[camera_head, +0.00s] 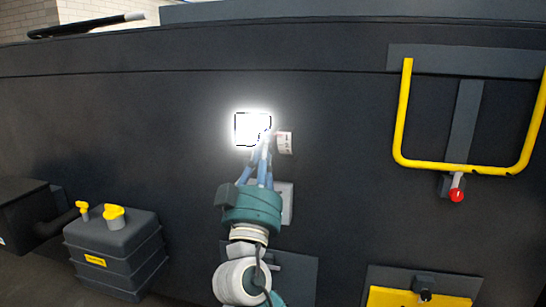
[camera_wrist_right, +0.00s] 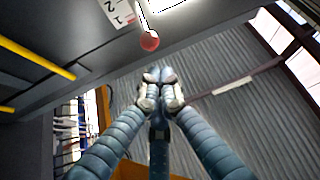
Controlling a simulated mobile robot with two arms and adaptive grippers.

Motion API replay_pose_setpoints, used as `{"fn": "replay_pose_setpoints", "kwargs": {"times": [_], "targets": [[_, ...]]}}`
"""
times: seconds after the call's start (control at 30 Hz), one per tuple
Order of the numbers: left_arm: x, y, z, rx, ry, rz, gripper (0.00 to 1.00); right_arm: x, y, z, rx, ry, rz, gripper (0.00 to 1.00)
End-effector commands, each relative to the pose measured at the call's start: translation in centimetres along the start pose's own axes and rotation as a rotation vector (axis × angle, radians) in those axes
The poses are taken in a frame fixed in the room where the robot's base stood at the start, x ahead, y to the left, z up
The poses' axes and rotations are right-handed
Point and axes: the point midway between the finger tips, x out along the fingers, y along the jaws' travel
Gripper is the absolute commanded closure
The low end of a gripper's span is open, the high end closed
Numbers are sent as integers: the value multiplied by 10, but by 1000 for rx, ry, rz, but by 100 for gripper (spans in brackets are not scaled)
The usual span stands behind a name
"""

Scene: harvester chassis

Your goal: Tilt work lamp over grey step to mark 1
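The work lamp (camera_head: 248,128) is lit white on the dark chassis wall; its edge shows at the top of the wrist view (camera_wrist_right: 170,5). A white scale plate (camera_head: 285,142) sits just right of the lamp; marks 1 and 2 show on it in the wrist view (camera_wrist_right: 115,12). A red knob (camera_wrist_right: 149,41) on a short lever hangs by the lamp. A grey panel (camera_head: 302,272), perhaps the grey step, is below, partly behind my arm. My right gripper (camera_head: 265,145) points up in front of the lamp. Its fingertips (camera_wrist_right: 158,80) are together and empty, apart from the knob.
A yellow rail (camera_head: 403,110) and a red-tipped lever (camera_head: 457,194) are on the right. A yellow step (camera_head: 390,298) is at the lower right. A dark tank (camera_head: 115,245) with yellow caps stands at the lower left. The wall left of the lamp is bare.

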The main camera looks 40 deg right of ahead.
Motion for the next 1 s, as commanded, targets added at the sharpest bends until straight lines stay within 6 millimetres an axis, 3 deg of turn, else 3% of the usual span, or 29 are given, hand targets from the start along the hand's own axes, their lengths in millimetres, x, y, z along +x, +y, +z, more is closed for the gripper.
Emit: {"fn": "replay_pose_setpoints", "kwargs": {"times": [0.03, 0.1, 0.23, 0.37, 0.8, 1.0], "targets": [[18, 3, 1, -1, 1, 3, 47, -21, -8, 6, -25, 41, -7, 100], [25, 6, 1, -1, 2, 6, 47, -37, -14, 1, -48, 91, -10, 100], [27, 6, 1, -1, 2, 6, 47, -48, -18, -8, -66, 139, -13, 100], [15, 1, 1, 1, 1, 1, 47, -35, -18, -16, -69, 145, -11, 100], [-42, -6, -3, 2, 0, -6, 47, 56, -18, -29, -70, 142, -10, 100], [-45, -5, -3, 1, -1, -5, 47, 36, -18, 2, -73, 139, -13, 100]]}}
